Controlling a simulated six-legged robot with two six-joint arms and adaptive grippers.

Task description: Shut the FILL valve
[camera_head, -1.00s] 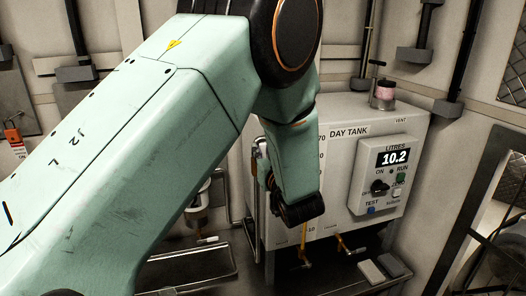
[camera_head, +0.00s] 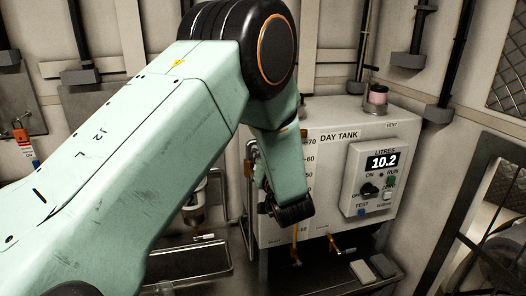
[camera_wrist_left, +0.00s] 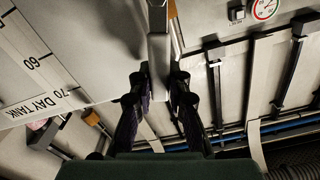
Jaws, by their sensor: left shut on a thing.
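No FILL label is readable, so I cannot tell which part is the FILL valve. My left gripper (camera_wrist_left: 160,78) is shut on a grey metal bar (camera_wrist_left: 159,45) beside the tank in the left wrist view. My left arm hides most of this grip in the head view. Two orange levers (camera_head: 294,245) (camera_head: 334,243) hang below the tank front. My right gripper is not in view.
A pink-filled jar (camera_head: 376,97) stands on top of the tank. A metal tray (camera_head: 190,262) and two grey blocks (camera_head: 372,269) lie low in front. A mesh-covered opening (camera_head: 490,215) is at the right. A round gauge (camera_wrist_left: 264,8) shows in the left wrist view.

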